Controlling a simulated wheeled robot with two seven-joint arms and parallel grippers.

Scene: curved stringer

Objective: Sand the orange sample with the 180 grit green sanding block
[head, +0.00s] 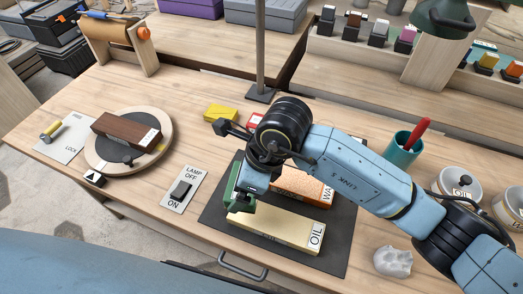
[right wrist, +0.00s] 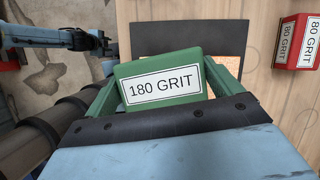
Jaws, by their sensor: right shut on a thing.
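The green 180 grit sanding block (right wrist: 163,85) is held in my right gripper (right wrist: 165,75), its label facing the wrist camera. In the head view my right gripper (head: 243,193) is low over the left part of the black mat, by the left ends of two samples. The orange sample (head: 300,184), label partly hidden, lies behind the pale yellow OIL sample (head: 275,231); my arm covers part of it. I cannot tell whether the block touches a sample. My left gripper (right wrist: 103,45) seems to show small and dark in the wrist view; its jaws are unclear.
A red 80 grit block (right wrist: 297,42) and a yellow block (head: 221,113) stand behind the mat (head: 325,262). A lamp switch (head: 182,190) and a turntable (head: 98,160) with a brown sample are left. A teal cup (head: 402,150), jars and crumpled white lump (head: 393,261) are right.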

